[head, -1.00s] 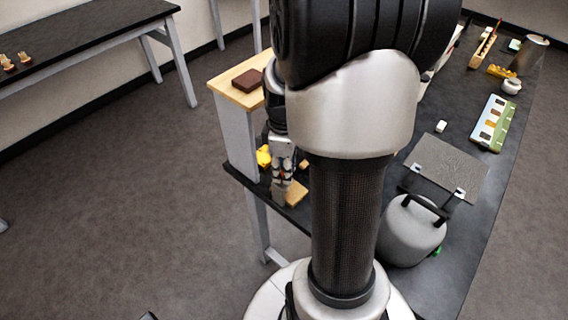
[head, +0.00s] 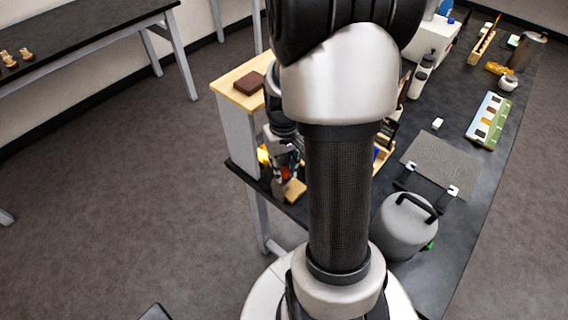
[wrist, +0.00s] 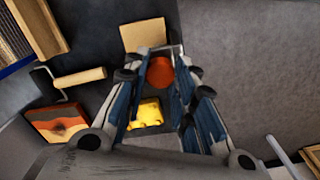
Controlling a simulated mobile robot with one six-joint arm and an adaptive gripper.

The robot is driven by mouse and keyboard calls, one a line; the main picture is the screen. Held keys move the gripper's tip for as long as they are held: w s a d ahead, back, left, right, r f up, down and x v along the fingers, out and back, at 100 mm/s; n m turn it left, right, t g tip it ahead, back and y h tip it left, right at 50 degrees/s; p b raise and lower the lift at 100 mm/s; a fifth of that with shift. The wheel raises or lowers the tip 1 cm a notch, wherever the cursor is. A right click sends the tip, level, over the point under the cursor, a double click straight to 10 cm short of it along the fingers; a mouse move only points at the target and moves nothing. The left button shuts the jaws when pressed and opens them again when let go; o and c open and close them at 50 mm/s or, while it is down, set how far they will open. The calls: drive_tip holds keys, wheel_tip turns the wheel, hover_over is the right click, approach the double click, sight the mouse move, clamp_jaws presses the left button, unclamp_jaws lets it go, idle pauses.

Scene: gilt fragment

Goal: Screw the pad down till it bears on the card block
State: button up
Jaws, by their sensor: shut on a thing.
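My gripper (wrist: 158,80) is shut on a round orange-red piece (wrist: 160,71), which looks like a knob. The orange-red piece also shows between the fingers of my gripper (head: 286,172) in the head view. A yellow part (wrist: 148,112) shows between the fingers in the wrist view, and at the bench end in the head view (head: 263,155). A flat tan block (wrist: 143,35), which may be the card block, lies beyond the fingertips; it also shows in the head view (head: 295,190). I cannot make out the pad or its contact with the block.
A roller with a wooden handle (wrist: 80,77) and a red-and-tan patterned tile (wrist: 58,128) lie left of my gripper. A raised wooden shelf (head: 228,87) holds a brown block (head: 249,82).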

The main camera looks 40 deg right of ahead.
drive_tip(key=m+p, duration=0.1)
drive_tip(key=m, duration=0.6)
drive_tip(key=shift+p, duration=0.3)
drive_tip(key=m, duration=0.4)
drive_tip(key=shift+p, duration=0.35)
drive_tip(key=m, duration=0.4)
drive_tip(key=shift+m+p, duration=0.3)
drive_tip(key=shift+p, duration=0.05)
drive_tip(key=m, duration=0.6)
drive_tip(key=shift+p, duration=0.4)
drive_tip(key=m, duration=0.7)
drive_tip(key=shift+p, duration=0.3)
drive_tip(key=shift+m, duration=0.3)
drive_tip(key=o, duration=1.1)
